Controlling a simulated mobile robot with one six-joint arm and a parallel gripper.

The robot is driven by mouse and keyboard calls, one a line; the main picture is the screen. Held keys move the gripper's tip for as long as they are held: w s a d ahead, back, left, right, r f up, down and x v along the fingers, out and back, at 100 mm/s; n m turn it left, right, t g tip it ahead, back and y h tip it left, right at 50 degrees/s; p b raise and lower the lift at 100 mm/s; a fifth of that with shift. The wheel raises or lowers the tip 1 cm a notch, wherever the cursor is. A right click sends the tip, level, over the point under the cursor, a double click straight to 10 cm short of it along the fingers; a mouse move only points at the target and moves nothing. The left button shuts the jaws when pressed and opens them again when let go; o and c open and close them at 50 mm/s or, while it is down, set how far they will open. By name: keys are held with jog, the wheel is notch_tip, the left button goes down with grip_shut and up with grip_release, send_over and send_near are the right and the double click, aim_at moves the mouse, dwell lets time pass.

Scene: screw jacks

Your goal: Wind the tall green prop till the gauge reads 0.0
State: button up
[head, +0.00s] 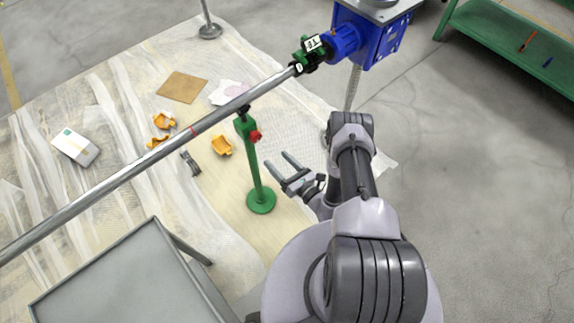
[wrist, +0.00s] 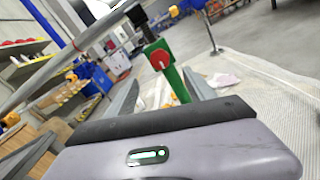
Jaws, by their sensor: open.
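The tall green prop (head: 254,165) stands upright on a round base on the sheeted floor, its head under the long steel pipe (head: 150,158). A red knob (head: 256,136) sits on the right side of its head. In the wrist view the red knob (wrist: 160,60) faces me on the green head, beyond and between my fingers. My gripper (head: 279,162) is open and empty, to the right of the post and lower than the knob in the picture, apart from it. A green-and-black device with white displays (head: 310,48), perhaps the gauge, is on the pipe; its reading is too small to tell.
A blue gearbox (head: 372,35) holds the pipe's upper right end. A grey metal table (head: 120,285) stands at lower left. Orange pieces (head: 221,146), a grey clamp part (head: 190,163) and a white box (head: 75,147) lie on the sheet. A green bench (head: 510,45) is at upper right.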

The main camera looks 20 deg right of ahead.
jog(key=v, duration=0.4)
jog(key=shift+s+d+p, duration=0.15)
jog(key=shift+s+p, duration=0.15)
jog(key=shift+s, duration=0.1)
dwell(1.3)
